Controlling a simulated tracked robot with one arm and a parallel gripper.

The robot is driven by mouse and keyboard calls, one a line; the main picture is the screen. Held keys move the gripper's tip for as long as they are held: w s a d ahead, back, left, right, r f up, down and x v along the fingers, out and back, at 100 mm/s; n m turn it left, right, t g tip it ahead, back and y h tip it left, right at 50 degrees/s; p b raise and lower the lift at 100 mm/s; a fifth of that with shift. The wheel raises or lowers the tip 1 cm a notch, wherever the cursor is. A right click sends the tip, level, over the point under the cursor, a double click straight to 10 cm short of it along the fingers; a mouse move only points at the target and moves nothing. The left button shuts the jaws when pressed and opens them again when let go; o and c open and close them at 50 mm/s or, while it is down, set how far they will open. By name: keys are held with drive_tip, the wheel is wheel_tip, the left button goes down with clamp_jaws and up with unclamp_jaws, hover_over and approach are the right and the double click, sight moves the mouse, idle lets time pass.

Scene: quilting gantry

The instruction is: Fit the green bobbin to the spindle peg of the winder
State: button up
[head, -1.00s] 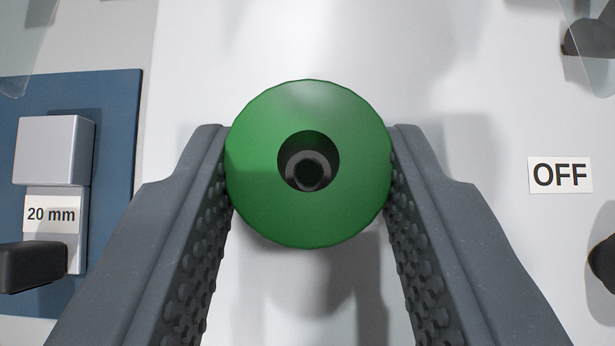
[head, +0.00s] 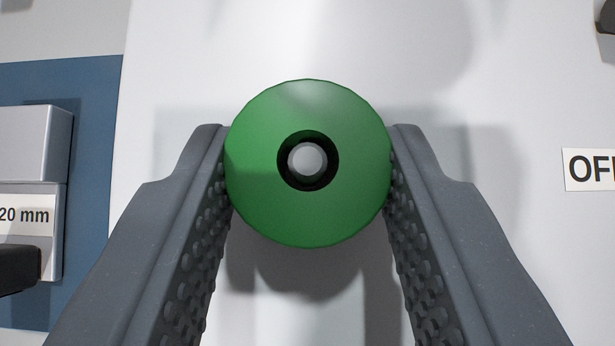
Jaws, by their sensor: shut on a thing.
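The green bobbin (head: 265,200) is a round disc with a central hole, held face-on in the middle of the view. My gripper (head: 308,165) is shut on it, with one dark grey finger at its left edge and one at its right. The pale, round end of the spindle peg (head: 308,160) shows inside the hole, near its centre, with a dark ring around it. How far the peg reaches into the hole cannot be told from this angle. The bobbin hides the rest of the peg.
The pale winder panel (head: 480,50) lies behind the bobbin, with the gripper's shadow on it. A partly cut-off "OFF" label (head: 592,169) is at right. A blue plate (head: 90,120) at left carries a grey block (head: 32,145) labelled "20 mm" and a black part (head: 18,270).

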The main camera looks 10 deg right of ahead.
drive_tip(key=shift+f, duration=0.25)
drive_tip(key=o, duration=1)
drive_tip(key=shift+s+r, duration=0.1)
drive_tip(key=v, duration=1.3)
drive_tip(key=shift+s+a+r, duration=0.1)
drive_tip(key=shift+s+r, duration=0.05)
